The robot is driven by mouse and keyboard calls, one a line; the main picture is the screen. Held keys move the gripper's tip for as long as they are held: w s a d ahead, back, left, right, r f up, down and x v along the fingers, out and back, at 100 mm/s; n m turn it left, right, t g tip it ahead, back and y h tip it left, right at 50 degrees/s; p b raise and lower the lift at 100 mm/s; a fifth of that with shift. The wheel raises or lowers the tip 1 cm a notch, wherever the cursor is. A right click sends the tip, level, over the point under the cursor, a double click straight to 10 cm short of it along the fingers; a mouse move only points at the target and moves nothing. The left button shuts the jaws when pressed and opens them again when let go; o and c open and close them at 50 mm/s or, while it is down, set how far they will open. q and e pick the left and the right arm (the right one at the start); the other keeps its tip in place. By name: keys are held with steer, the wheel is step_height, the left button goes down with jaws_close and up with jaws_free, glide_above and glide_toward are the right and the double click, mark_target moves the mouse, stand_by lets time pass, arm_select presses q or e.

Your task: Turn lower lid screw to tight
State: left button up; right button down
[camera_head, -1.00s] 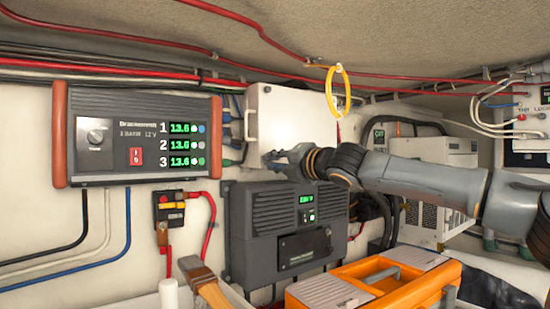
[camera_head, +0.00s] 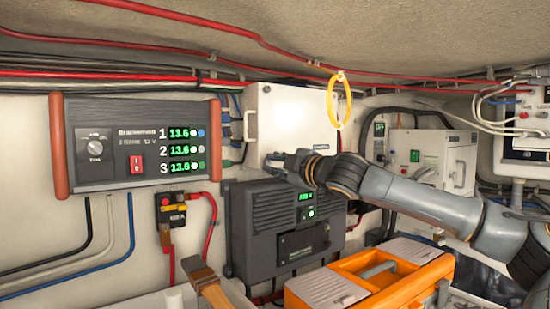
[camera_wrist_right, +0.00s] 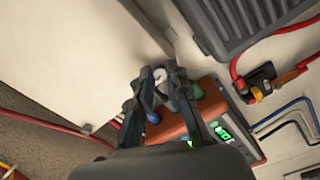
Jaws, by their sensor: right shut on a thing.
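A white box with a flat lid (camera_head: 290,115) is mounted on the wall in the head view, and it fills the upper left of the right wrist view (camera_wrist_right: 70,50). My right gripper (camera_head: 273,159) reaches in from the right to the box's lower edge. In the right wrist view its fingers (camera_wrist_right: 158,80) are shut on a small pale round screw head (camera_wrist_right: 159,73) beside the lid. The fingers hide part of the screw, and I cannot read how tight it is. My left gripper is not in view.
A dark charger (camera_head: 285,225) hangs just below my right gripper. A panel with green displays (camera_head: 135,145) is at left. A yellow ring (camera_head: 338,100) hangs in front of the box's right side. An orange toolbox (camera_head: 370,280) stands below the arm.

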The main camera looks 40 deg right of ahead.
steer(key=shift+m+p, duration=0.75)
steer(key=shift+m, duration=1.15)
steer(key=c, duration=1.3)
jaws_free()
